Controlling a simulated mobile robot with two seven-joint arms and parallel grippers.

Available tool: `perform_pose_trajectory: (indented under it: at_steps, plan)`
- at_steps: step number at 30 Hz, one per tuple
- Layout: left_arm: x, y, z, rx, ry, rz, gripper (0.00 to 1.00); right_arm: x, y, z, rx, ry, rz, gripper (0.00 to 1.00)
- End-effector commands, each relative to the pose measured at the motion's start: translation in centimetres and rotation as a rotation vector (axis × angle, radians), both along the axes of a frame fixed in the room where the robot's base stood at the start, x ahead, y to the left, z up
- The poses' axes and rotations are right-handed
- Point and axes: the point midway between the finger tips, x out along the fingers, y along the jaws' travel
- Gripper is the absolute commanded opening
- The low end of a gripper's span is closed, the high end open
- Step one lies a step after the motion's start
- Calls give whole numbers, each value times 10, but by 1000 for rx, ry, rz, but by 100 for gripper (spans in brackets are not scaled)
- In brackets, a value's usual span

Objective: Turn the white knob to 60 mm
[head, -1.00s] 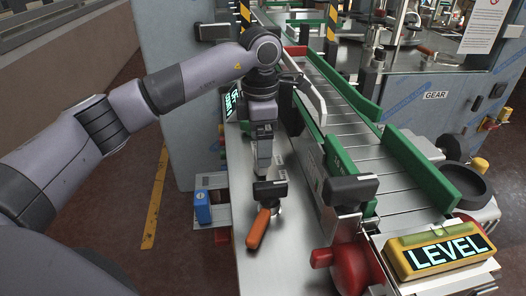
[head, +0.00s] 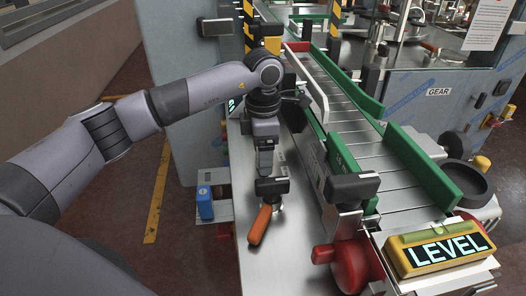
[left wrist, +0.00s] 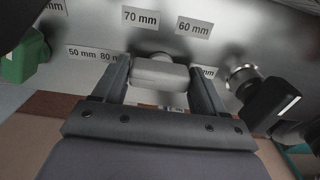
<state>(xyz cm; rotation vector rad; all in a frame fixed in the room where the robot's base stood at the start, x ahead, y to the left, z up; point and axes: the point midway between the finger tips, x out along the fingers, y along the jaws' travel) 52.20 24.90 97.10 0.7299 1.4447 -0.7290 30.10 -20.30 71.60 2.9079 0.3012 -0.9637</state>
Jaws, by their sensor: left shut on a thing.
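The white knob (left wrist: 159,75) shows as a pale block between the two fingers of my left gripper (left wrist: 160,88) in the left wrist view. The fingers are shut on its sides. Labels stand on the metal plate around it: 70 mm (left wrist: 140,17) above, 60 mm (left wrist: 193,27) above right, 50 mm and 80 mm (left wrist: 110,55) at left, another 60 mm (left wrist: 206,71) at right. Which label the knob points at is unclear. In the head view my left gripper (head: 265,163) hangs beside the conveyor, hiding the knob. My right gripper is not in view.
A black clamp with an orange handle (head: 260,224) sits just in front of my left gripper. The conveyor (head: 378,150) with green rails runs at right. A red knob (head: 350,266) and the yellow LEVEL box (head: 440,252) are near the front. In the left wrist view, a black-handled part (left wrist: 268,103) is close at right.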

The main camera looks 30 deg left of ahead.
Motion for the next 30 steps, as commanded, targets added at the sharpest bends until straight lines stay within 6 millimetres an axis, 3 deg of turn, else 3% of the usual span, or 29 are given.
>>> perform_pose_trajectory:
  at_steps: [11,30]
  plan:
    - [0,0,0,-1,-1,-164,41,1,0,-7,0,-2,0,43]
    - [0,0,0,-1,-2,-758,41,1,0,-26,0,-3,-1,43]
